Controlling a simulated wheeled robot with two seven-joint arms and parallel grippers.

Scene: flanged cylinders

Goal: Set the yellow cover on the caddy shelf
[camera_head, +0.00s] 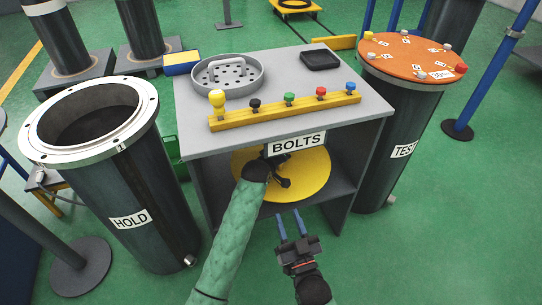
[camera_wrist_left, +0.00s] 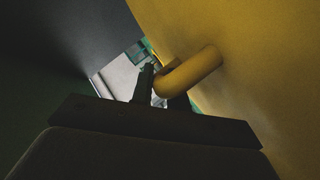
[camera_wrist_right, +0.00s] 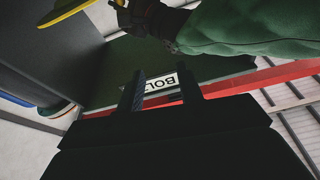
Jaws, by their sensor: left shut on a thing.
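The yellow cover (camera_head: 312,181), a flat round disc, lies inside the open shelf bay of the grey caddy (camera_head: 352,135), under its top. I cannot tell whether it rests on the shelf. My left gripper (camera_head: 276,172) is over it, shut on its handle; the left wrist view shows the bent yellow handle (camera_wrist_left: 192,72) at the jaws. The left forearm and gripper hide part of the disc. The cover's edge also shows in the right wrist view (camera_wrist_right: 72,12). My right gripper (camera_head: 292,226) is open and empty, in front of the caddy, below the shelf opening.
The caddy top carries a round grey tray (camera_head: 228,75), a yellow rail (camera_head: 285,111) with several coloured knobs, and a black dish (camera_head: 320,60). The HOLD cylinder (camera_head: 140,190) stands left, the TEST cylinder (camera_head: 395,140), with an orange cover (camera_head: 412,58), right. Floor at front right is clear.

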